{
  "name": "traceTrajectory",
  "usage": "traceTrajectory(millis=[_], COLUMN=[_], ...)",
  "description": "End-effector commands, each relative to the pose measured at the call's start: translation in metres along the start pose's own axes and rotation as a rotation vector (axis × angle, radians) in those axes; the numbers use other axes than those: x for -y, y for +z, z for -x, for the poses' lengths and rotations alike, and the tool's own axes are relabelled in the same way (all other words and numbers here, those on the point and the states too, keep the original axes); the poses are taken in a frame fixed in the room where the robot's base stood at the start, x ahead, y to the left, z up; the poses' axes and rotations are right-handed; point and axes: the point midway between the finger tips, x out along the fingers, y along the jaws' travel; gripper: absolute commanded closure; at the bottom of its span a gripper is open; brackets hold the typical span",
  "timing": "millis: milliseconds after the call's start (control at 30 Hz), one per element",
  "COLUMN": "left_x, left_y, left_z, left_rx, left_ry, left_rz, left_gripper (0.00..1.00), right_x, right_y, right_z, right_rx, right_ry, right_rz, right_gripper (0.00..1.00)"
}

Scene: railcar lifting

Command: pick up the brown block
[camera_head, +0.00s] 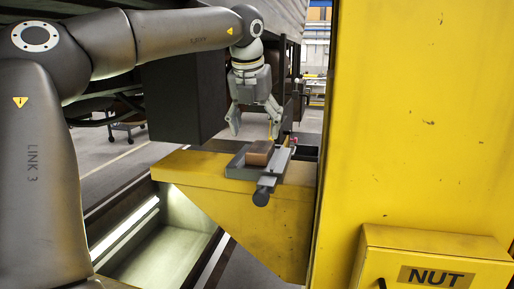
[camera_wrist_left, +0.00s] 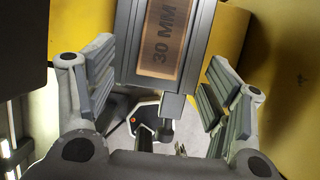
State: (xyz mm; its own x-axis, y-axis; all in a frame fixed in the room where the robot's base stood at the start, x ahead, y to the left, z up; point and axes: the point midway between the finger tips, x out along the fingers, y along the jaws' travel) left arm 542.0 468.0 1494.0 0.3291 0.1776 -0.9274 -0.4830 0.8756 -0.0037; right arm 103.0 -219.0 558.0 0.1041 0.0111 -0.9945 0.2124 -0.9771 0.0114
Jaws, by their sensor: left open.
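The brown block (camera_head: 259,153) lies in a grey vise-like holder (camera_head: 238,163) on a yellow ledge. In the left wrist view the brown block (camera_wrist_left: 162,42) shows the marking "30 MM" and sits between grey side walls. My left gripper (camera_head: 254,130) is open and empty, pointing down just above the block and a little behind or to its left. In the left wrist view the open fingers of my left gripper (camera_wrist_left: 160,95) stand wide on either side of the holder. My right gripper is not in view.
A yellow column (camera_head: 415,120) rises close to the right of the holder, with a yellow box marked "NUT" (camera_head: 430,262) low on it. A dark box-shaped part (camera_head: 185,95) is behind my left gripper. The yellow ledge (camera_head: 190,168) is clear left of the holder.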

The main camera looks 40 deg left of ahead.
Motion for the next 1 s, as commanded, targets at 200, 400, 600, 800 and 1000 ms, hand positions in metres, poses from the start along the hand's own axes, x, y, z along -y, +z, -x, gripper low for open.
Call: traceTrajectory(millis=[200, 400, 600, 800, 1000], left_x=[0.0, -0.003, -0.004, -0.003, -0.003], left_y=[0.0, -0.001, -0.002, -0.002, -0.002], left_z=[-0.019, -0.04, -0.066, -0.074, -0.074], left_rx=[-0.003, -0.006, -0.003, 0.0, 0.0], left_ry=[-0.001, -0.001, -0.001, -0.001, -0.002], left_rz=[-0.002, -0.001, -0.001, -0.001, -0.001], left_gripper=[0.26, 0.26, 0.26, 0.26, 0.37], right_x=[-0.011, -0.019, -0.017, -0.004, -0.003], right_y=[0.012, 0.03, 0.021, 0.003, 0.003], right_z=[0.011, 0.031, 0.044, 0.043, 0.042], right_rx=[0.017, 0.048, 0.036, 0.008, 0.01], right_ry=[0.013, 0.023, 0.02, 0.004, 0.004], right_rz=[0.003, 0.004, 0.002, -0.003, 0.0], right_gripper=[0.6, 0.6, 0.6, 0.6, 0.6])
